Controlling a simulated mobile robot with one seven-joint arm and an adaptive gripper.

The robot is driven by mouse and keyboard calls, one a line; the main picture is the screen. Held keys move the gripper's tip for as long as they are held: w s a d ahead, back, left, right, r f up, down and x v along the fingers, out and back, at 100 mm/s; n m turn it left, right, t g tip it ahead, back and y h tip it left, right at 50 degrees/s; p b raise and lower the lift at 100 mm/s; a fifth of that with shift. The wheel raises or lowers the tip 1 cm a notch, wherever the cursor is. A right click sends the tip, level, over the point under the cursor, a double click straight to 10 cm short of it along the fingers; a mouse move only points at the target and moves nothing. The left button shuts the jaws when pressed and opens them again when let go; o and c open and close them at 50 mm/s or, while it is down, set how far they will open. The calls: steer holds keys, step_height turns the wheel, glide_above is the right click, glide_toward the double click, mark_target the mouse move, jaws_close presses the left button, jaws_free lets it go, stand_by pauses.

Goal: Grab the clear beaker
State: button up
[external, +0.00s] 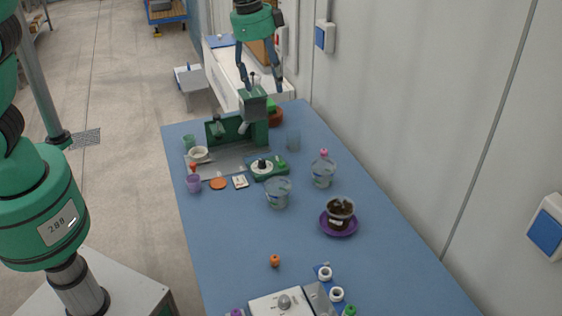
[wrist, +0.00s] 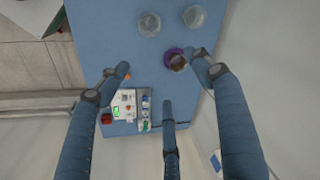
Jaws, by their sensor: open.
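Two clear, wide beaker-like vessels stand on the blue table: one in the middle (external: 278,193), and one farther right (external: 323,175) with a pink tip showing at its top. I cannot tell for sure which is the clear beaker. In the wrist view the two wide vessels appear at the top, left (wrist: 149,24) and right (wrist: 194,16). My gripper (external: 259,80) is open and empty, hanging over the far end of the table. Its blue fingers (wrist: 162,73) are spread wide in the wrist view, apart from both vessels.
A green and grey instrument (external: 253,104) stands at the far end, with small items left of centre. A white box (external: 280,302) is at the near edge. A wall bounds the right.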

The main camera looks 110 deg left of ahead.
steer(key=s+a+f+g+p, duration=0.1)
steer(key=s+a+f, duration=0.1)
steer(key=a+f, duration=1.1)
steer(key=s+a+f+p, duration=0.1)
steer(key=s+a+f, duration=0.2)
steer(key=a+f, duration=1)
steer(key=a, duration=0.7)
steer(key=shift+s+f+g+h+p, duration=0.2)
steer(key=shift+f+g+h+p, duration=0.1)
steer(key=shift+g+h, duration=0.1)
glide_above(294, 135)
steer(key=w+d, duration=0.1)
steer(key=d, duration=0.1)
step_height(294, 135, down, 8)
steer(key=shift+d+f, duration=0.2)
steer(key=shift+f, duration=0.05)
steer(key=shift+f, duration=0.15)
steer(key=shift+f, duration=2.5)
